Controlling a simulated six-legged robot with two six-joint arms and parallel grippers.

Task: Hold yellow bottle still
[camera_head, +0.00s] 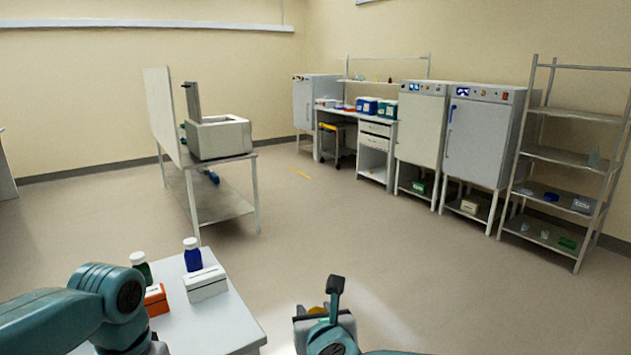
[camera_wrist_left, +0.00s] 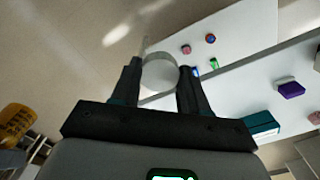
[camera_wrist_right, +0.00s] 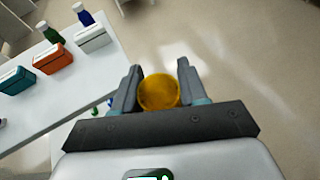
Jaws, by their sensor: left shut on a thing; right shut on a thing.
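The yellow bottle (camera_wrist_right: 160,92) sits between the two fingers of my right gripper (camera_wrist_right: 158,78) in the right wrist view, showing as a round yellow shape. In the head view a little yellow (camera_head: 318,310) shows at my right gripper (camera_head: 326,308), low in the middle; most of the bottle is hidden. The bottle also shows at the left edge of the left wrist view (camera_wrist_left: 15,122). My left gripper (camera_wrist_left: 160,75) is shut on a pale round thing (camera_wrist_left: 159,75), perhaps a cap. The left gripper is not seen in the head view, only its arm.
A white table (camera_head: 205,325) at lower left bears a green bottle (camera_head: 141,268), a blue bottle (camera_head: 192,255), an orange box (camera_head: 156,299) and a white box (camera_head: 206,284). A bench, cabinets and a rack (camera_head: 565,160) stand farther back. The middle floor is clear.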

